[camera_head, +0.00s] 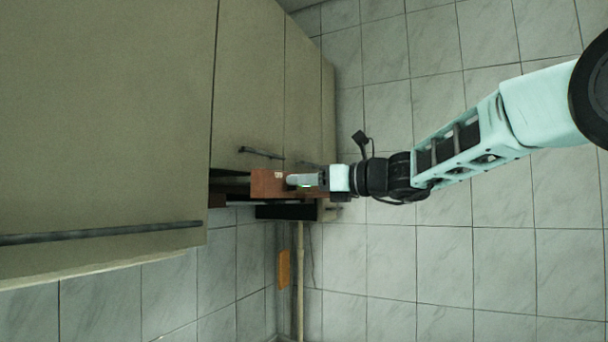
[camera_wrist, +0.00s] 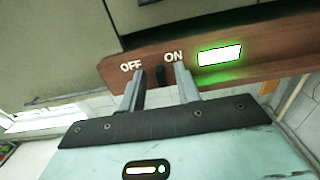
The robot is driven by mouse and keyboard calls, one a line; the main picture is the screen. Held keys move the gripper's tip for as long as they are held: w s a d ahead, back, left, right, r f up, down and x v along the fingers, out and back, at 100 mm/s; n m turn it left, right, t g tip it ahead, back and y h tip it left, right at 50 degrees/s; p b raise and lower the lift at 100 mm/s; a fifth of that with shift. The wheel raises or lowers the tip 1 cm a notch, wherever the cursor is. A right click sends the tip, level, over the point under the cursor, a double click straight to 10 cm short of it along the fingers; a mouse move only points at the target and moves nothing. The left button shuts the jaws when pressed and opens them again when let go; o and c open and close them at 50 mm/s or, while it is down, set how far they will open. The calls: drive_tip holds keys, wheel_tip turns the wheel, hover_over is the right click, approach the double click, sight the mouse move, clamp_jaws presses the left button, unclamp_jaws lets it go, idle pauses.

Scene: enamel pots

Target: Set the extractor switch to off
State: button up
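The extractor (camera_head: 264,183) is a reddish-brown box under the cabinets in the head view, partly hidden behind my gripper (camera_head: 303,180). In the wrist view its brown front panel (camera_wrist: 275,68) carries white OFF and ON labels. A small black switch (camera_wrist: 160,76) sits between the labels, nearer to ON. A green light (camera_wrist: 219,55) glows to the right of ON. My gripper (camera_wrist: 159,71) is open, with one grey finger on each side of the switch. A gap shows between the fingers; whether either finger touches the switch I cannot tell.
Large beige cabinets (camera_head: 105,110) with dark bar handles fill the left of the head view, beside the extractor. A tiled wall (camera_head: 440,265) lies behind my arm. An orange plate (camera_head: 284,268) and a pale vertical pipe (camera_head: 300,290) are below.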

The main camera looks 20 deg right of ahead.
drive_tip(key=shift+w+a, duration=0.15)
drive_tip(key=shift+c, duration=0.3)
clamp_jaws()
drive_tip(key=shift+s+a+b, duration=0.7)
drive_tip(key=shift+s+b, duration=0.1)
drive_tip(key=shift+b, duration=0.1)
drive_tip(key=shift+o, duration=0.3)
unclamp_jaws()
drive_tip(key=b+v, duration=0.6)
drive_tip(key=v, duration=1.1)
drive_tip(key=shift+d, duration=0.2)
